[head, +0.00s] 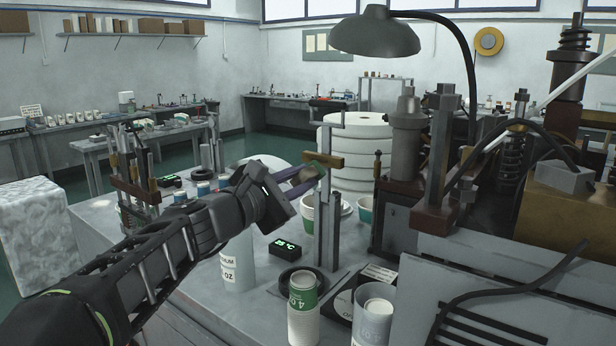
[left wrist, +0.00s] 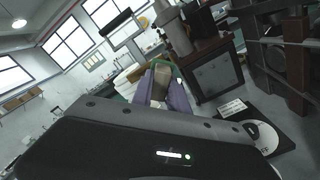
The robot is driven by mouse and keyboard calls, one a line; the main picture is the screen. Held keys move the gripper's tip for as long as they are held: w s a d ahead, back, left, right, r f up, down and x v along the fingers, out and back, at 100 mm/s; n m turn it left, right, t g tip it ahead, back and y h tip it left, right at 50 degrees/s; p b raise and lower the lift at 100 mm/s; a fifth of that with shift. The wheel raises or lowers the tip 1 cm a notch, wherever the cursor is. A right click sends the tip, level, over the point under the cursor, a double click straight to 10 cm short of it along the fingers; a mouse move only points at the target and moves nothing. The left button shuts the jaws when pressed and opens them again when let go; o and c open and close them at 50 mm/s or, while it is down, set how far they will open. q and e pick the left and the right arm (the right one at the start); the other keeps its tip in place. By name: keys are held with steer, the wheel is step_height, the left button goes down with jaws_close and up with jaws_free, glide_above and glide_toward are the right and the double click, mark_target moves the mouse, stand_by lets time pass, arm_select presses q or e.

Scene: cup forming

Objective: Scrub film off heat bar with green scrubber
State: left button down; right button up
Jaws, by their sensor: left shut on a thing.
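My left gripper (head: 306,179) reaches in from the left in the head view and is shut on the scrubber (head: 312,168), a small block with a green edge. In the left wrist view the scrubber (left wrist: 161,69) sits between the purple fingers (left wrist: 163,95), its brownish face and green rim showing. The brass-coloured bar (head: 334,161), likely the heat bar, crosses the upright metal post of the sealing stand (head: 331,215). The scrubber overlaps the bar's left end in the head view; I cannot tell whether they touch. Any film is too small to see. My right gripper is not in view.
Paper cups (head: 303,300) and a cup in a holder (head: 373,310) stand at the front of the bench. A small black display (head: 286,246) reads green digits. A dark press (head: 405,140) stands right of the post. White rolls (head: 352,150) are stacked behind.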

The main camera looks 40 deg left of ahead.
mark_target(319, 172)
arm_select(q)
steer(key=shift+w, duration=2.95)
steer(key=shift+w, duration=1)
steer(key=shift+a, duration=0.2)
steer(key=shift+s+a+p, duration=0.15)
steer(key=shift+a+p, duration=0.3)
steer(key=shift+a, duration=1.45)
steer(key=shift+a, duration=0.1)
steer(key=shift+a+p, duration=0.45)
steer(key=shift+a, duration=1.45)
